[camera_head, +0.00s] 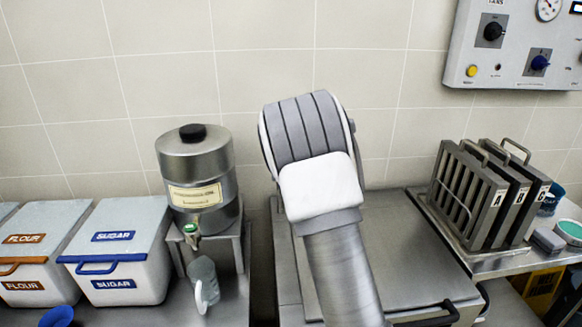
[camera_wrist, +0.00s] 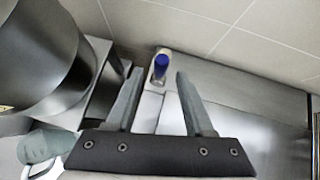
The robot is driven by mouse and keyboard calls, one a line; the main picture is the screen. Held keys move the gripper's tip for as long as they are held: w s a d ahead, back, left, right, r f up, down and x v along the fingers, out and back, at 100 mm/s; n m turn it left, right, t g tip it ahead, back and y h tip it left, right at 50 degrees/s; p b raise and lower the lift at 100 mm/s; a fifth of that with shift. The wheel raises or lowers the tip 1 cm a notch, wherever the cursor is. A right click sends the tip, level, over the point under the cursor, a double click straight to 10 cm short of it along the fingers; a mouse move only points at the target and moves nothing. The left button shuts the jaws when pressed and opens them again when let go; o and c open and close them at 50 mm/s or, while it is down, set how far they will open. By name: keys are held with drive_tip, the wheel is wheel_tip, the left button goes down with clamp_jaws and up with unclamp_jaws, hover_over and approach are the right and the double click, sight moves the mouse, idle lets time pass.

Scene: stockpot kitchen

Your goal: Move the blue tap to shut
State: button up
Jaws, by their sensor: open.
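A blue-topped tap (camera_wrist: 160,66) with a pale metal body stands at the back of the grey metal surface in the wrist view. Its handle angle is too small to read. My gripper (camera_wrist: 158,76) is open and empty. Its two fingers reach toward the tap, which appears between the fingertips, close to the left one. I cannot tell whether either finger touches it. In the head view my arm hides the gripper and the tap.
A steel dispenser (camera_head: 198,180) with a green tap (camera_head: 190,229) stands left, above a jug (camera_head: 203,283). Flour (camera_head: 35,240) and sugar (camera_head: 118,245) bins are farther left. A rack of labelled plates (camera_head: 480,195) is right. A wall panel (camera_head: 515,45) has a blue knob (camera_head: 540,62).

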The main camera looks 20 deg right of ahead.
drive_tip(key=p+v, duration=0.2)
drive_tip(key=v, duration=0.9)
drive_tip(key=shift+s+r, duration=0.25)
drive_tip(key=shift+s, duration=0.05)
